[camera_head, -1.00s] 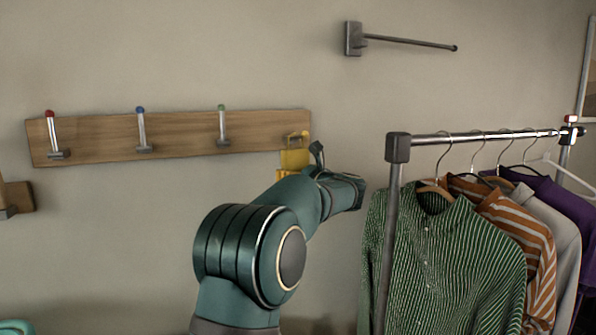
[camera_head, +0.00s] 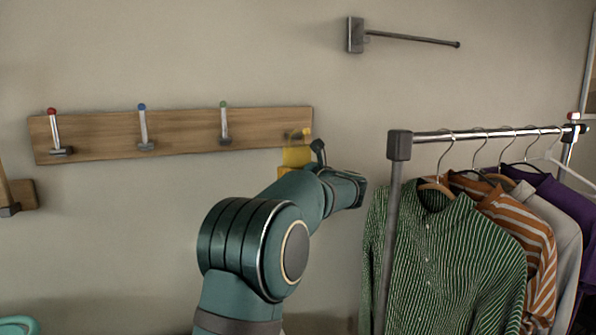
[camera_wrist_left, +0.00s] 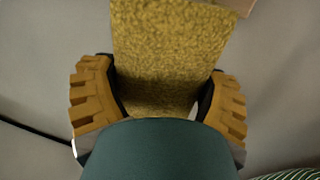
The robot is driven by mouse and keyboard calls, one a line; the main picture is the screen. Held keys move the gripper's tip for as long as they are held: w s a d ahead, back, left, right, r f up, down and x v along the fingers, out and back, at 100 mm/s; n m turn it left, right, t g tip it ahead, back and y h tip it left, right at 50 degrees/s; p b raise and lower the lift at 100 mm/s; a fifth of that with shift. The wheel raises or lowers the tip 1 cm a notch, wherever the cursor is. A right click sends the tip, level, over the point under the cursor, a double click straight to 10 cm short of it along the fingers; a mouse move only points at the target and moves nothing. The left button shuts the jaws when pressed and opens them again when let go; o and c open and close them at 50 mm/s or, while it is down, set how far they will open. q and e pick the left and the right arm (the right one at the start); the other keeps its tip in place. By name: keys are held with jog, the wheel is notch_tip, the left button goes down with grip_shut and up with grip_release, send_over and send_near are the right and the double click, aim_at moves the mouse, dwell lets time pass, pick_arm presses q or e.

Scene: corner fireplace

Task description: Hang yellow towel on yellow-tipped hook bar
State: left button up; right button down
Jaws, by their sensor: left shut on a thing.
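The yellow towel (camera_head: 297,156) shows as a small patch in front of the right end of the wooden hook bar (camera_head: 180,140). In the left wrist view the towel (camera_wrist_left: 168,55) fills the space between the fingers of my left gripper (camera_wrist_left: 158,100), which is shut on it. The gripper (camera_head: 312,168) is mostly hidden behind my arm in the head view. A yellow tip (camera_head: 307,131) shows just above the towel; the hook below it is mostly covered. I cannot tell whether the towel touches the hook. My right gripper is not in view.
The bar's red-tipped hook (camera_head: 55,132), blue-tipped hook (camera_head: 144,128) and green-tipped hook (camera_head: 224,124) are empty. A clothes rack (camera_head: 398,146) with several garments stands close right of my arm. A wall rod (camera_head: 410,39) is above. The wood's corner (camera_wrist_left: 236,6) shows in the wrist view.

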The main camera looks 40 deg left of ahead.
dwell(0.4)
pick_arm(q)
jog(key=o, duration=1.1)
jog(key=shift+o, duration=0.2)
jog(key=shift+d, duration=0.1)
jog(key=v, duration=1.2)
jog(key=shift+r, duration=0.1)
